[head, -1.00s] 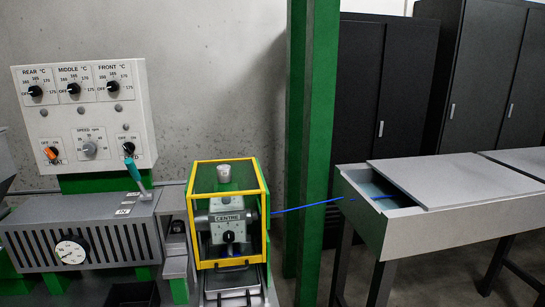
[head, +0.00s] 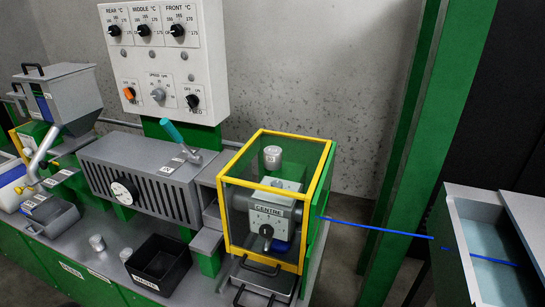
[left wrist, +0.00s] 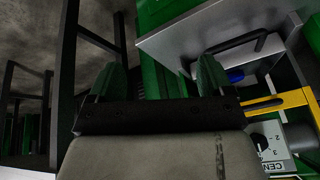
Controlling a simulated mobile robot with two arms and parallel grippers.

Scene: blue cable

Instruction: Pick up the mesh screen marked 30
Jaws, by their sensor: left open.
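I cannot make out a mesh screen marked 30 in either view. My left gripper (left wrist: 158,82) shows in the left wrist view with its two green fingers wide apart and nothing between them. Beyond the fingers at the right are a grey metal part with a black handle (left wrist: 238,42), a yellow frame edge (left wrist: 285,102) and a dial plate (left wrist: 270,145). In the head view, the yellow-framed guard box (head: 228,218) encloses a unit marked CENTRE (head: 268,212). Neither gripper shows in the head view.
A blue cable (head: 375,229) runs from the guard box to a water trough (head: 458,235) at the right. A green post (head: 425,150) stands between them. A black bin (head: 160,262), small metal cylinders (head: 97,243), a grey hopper (head: 68,97) and a control panel (head: 163,60) are at the left.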

